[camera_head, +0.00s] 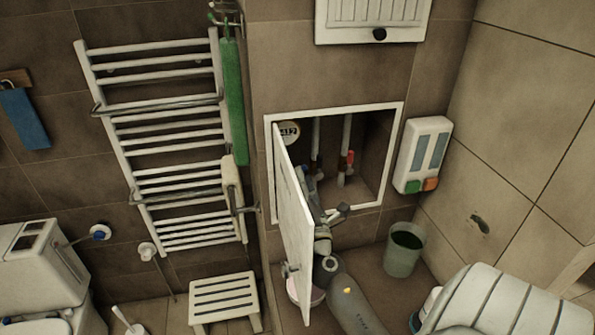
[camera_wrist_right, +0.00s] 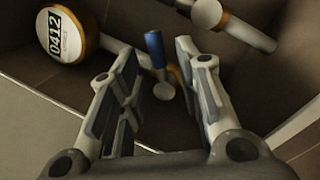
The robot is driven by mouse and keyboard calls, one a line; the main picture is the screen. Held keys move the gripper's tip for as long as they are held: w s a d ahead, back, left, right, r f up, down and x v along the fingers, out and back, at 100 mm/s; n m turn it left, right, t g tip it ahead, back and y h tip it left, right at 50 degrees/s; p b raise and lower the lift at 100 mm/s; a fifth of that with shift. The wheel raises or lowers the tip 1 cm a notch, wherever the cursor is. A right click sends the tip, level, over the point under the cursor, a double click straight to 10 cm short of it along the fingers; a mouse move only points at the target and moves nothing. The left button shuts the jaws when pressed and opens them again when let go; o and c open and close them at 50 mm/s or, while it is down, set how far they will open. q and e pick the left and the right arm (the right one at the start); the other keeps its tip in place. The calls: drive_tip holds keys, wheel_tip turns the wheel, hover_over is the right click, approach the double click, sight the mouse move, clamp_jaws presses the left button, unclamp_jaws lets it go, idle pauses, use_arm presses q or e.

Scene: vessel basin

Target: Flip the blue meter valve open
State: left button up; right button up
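The blue meter valve handle (camera_wrist_right: 155,48) shows in the right wrist view, upright between the fingertips of my right gripper (camera_wrist_right: 154,60). The gripper is open, with a finger on each side of the handle; I cannot tell whether either touches it. The round meter (camera_wrist_right: 65,34), marked 0412, is at the upper left of that view. In the head view the meter (camera_head: 288,133) sits in the wall niche, and my right gripper (camera_head: 322,198) reaches in past the door. The blue handle is hidden there. My left gripper is out of view.
The white niche door (camera_head: 294,225) stands open just left of my right arm. A red-handled valve (camera_head: 350,158) is on a pipe to the right inside the niche. The niche frame (camera_head: 330,110) surrounds the opening. A bucket (camera_head: 404,250) stands at the lower right.

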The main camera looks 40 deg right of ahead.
drive_tip(key=shift+x, duration=1)
clamp_jaws()
